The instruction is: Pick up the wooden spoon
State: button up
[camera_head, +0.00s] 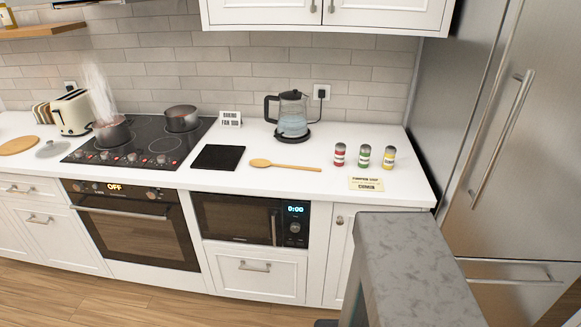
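The wooden spoon (284,165) lies flat on the white counter (225,182), between the black square mat and the spice jars. Its bowl end is on the left and its handle runs to the right. Nothing touches it or covers it. My gripper is not visible in the head view.
A black mat (218,158) lies left of the spoon. A glass kettle (291,115) stands behind it. Spice jars (364,156) and a yellow note (366,184) are to its right. A steaming pot (112,131) sits on the hob. A grey-topped block (408,262) stands in front.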

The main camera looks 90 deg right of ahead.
aim_at(255, 162)
jog(key=z, duration=4.45)
jog(key=i, duration=0.1)
jog(key=u, duration=3)
jog(key=i, duration=0.55)
jog(key=z, duration=0.1)
jog(key=k, duration=0.55)
jog(key=u, duration=0.05)
